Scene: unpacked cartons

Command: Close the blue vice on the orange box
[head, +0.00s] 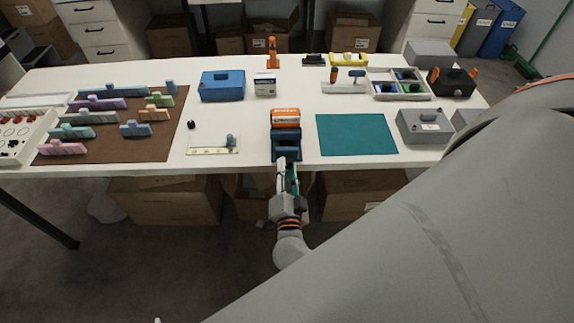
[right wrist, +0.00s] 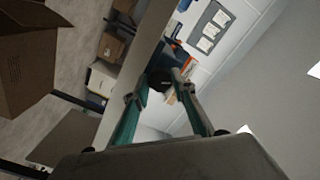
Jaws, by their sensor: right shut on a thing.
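The blue vice (head: 287,153) stands at the front edge of the white table. The orange box (head: 286,113), orange on top with a pale band, sits in it, behind its front jaw. I cannot tell whether a gap is left between jaw and box. My right gripper (head: 288,166) reaches up to the vice's near side from in front of the table. In the right wrist view its two teal fingers (right wrist: 166,90) are shut on a dark round part, the vice handle (right wrist: 159,79). The handle is hidden by the gripper in the head view. My left gripper is not in view.
A teal mat (head: 356,134) lies right of the vice, with a grey box (head: 425,126) beyond it. A small plate with a blue knob (head: 231,141) lies to the left. A blue case (head: 222,85) and a white box (head: 265,84) stand behind. Cartons (head: 166,200) are under the table.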

